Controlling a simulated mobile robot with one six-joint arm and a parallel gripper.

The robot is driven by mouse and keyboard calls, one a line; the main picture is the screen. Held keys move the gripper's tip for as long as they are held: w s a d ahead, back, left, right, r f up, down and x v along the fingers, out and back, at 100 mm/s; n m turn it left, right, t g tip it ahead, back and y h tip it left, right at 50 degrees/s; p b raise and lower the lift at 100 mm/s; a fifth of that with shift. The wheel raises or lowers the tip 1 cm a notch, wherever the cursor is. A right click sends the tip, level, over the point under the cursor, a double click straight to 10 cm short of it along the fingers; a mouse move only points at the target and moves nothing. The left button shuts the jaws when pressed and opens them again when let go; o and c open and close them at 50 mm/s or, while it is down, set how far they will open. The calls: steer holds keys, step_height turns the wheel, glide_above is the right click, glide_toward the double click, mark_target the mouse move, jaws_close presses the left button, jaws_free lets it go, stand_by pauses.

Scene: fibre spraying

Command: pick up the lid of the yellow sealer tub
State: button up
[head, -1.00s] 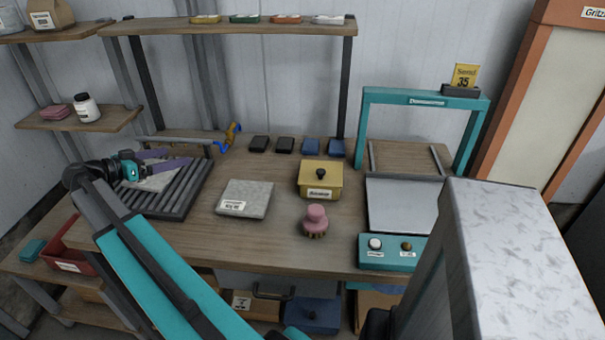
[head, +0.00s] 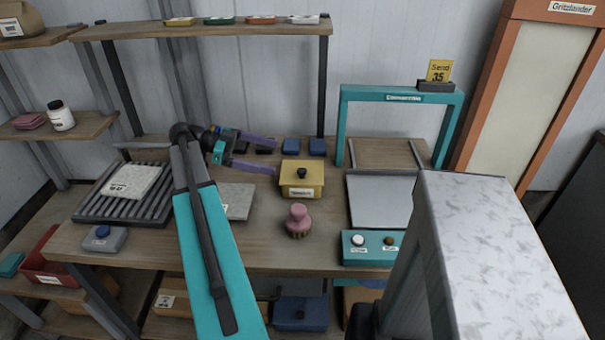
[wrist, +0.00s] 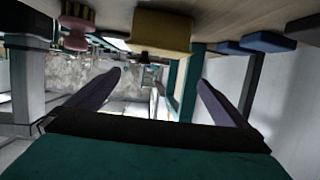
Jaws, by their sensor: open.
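The yellow sealer tub (head: 302,193) stands upright on the bench, right of my gripper, with a label on its front. Its yellow lid (head: 290,178) is on top and carries a black knob (head: 302,173). My gripper (head: 274,156) is open and empty, its two purple fingers pointing right, just left of the tub and apart from it. In the wrist view, which looks upside down, the tub (wrist: 160,33) shows at the top, beyond and above the fingers (wrist: 160,76). Its knob (wrist: 145,57) points down there.
A pink-handled brush (head: 298,220) stands just in front of the tub. Blue blocks (head: 317,147) lie behind it. A teal press frame (head: 400,97) stands to the right. My arm partly hides a grey slab (head: 238,202). A ribbed rack (head: 90,208) is at left.

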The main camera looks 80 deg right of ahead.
steer(key=shift+s+m+y, duration=0.3)
steer(key=shift+s+y, duration=0.1)
steer(key=shift+s, duration=0.45)
steer(key=shift+s, duration=0.1)
steer(key=p, duration=0.2)
glide_toward(315, 172)
steer(key=shift+s+d+r, duration=0.1)
steer(key=shift+s+d, duration=0.05)
steer(key=shift+s, duration=0.95)
steer(key=shift+s+d, duration=0.2)
steer(key=shift+s, duration=0.9)
steer(key=shift+s, duration=0.1)
steer(key=shift+p+x, duration=0.8)
steer(key=shift+x, duration=1.7)
steer(key=c, duration=0.7)
